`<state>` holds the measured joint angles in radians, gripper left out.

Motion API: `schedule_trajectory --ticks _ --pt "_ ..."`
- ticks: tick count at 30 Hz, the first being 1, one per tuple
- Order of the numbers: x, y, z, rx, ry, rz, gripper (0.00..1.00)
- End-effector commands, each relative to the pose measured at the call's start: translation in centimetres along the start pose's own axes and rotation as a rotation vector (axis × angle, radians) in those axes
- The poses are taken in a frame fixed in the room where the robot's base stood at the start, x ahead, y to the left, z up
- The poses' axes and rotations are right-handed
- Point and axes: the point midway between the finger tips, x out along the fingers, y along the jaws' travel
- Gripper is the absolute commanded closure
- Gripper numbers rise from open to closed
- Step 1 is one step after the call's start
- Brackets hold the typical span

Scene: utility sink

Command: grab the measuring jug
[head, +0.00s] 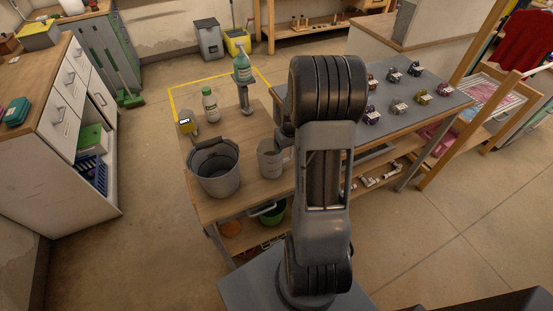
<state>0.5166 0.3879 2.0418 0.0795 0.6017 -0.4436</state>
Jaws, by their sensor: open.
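A grey, roughly cylindrical vessel that looks like the measuring jug (269,160) stands upright on the wooden bench top, just right of a grey bucket. My arm rises in front of the bench, and its links cover the area right of the jug. A dark grey part shows beside the jug's upper right edge; I cannot tell whether it is a handle or part of my arm. My gripper's fingertips are hidden behind the arm, so I cannot see how they stand to the jug.
The grey bucket (215,168) stands close left of the jug. Several small objects lie on the grey top at right. Open floor lies left.

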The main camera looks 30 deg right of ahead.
Motion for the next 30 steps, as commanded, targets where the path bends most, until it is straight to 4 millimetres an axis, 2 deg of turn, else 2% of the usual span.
schedule_trajectory --ticks 8,27,30 --pt "0.24 -0.01 -0.01 0.000 0.001 0.000 0.25" --pt "0.21 0.01 -0.02 0.000 0.001 0.001 0.85" --pt "0.15 0.03 -0.06 0.000 0.002 0.001 0.88"
